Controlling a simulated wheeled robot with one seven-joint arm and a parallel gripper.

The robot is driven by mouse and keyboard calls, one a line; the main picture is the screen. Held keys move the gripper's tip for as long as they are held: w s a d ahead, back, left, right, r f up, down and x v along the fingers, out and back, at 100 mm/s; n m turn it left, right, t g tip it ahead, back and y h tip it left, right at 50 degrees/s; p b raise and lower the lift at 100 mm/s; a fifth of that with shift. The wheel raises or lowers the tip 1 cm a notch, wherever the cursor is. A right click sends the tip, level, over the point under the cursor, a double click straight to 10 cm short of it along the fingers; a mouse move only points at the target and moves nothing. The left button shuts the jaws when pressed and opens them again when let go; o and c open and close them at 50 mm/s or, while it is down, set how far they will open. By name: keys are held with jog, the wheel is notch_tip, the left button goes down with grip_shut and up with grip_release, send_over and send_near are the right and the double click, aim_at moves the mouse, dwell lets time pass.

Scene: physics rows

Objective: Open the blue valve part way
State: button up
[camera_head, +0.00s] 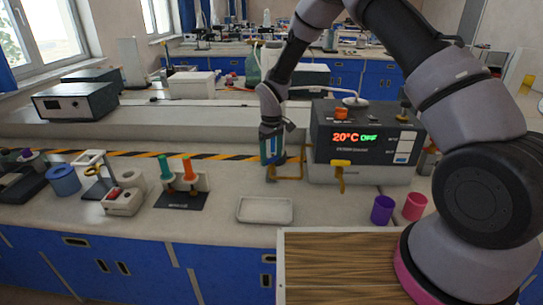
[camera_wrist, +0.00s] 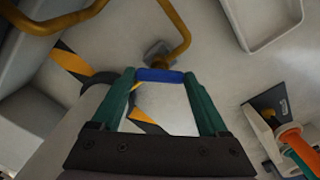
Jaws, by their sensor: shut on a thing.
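The blue valve's handle (camera_wrist: 160,75) is a short blue bar across the fingertips in the wrist view. My gripper (camera_wrist: 161,80) has two green fingers, and they are shut on this bar, one at each end. Just beyond the bar is a grey block (camera_wrist: 158,50), where a yellow pipe (camera_wrist: 181,30) ends. In the head view my gripper (camera_head: 271,160) points down beside the left side of the heating bath, at the yellow pipe (camera_head: 287,178). There the fingers hide most of the handle, and how far it is turned cannot be told.
The heating bath (camera_head: 340,150) reads 20°C OFF, with a yellow tap (camera_head: 340,172) in front. A pale tray (camera_head: 265,210) lies in front of my gripper. A tube rack (camera_head: 185,184) stands left. A purple cup (camera_head: 382,210) and a pink cup (camera_head: 415,207) stand right.

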aim_at(271, 158)
dwell(0.3)
jog(key=o, duration=1.2)
jog(key=shift+o, duration=0.2)
notch_tip(271, 158, up, 11)
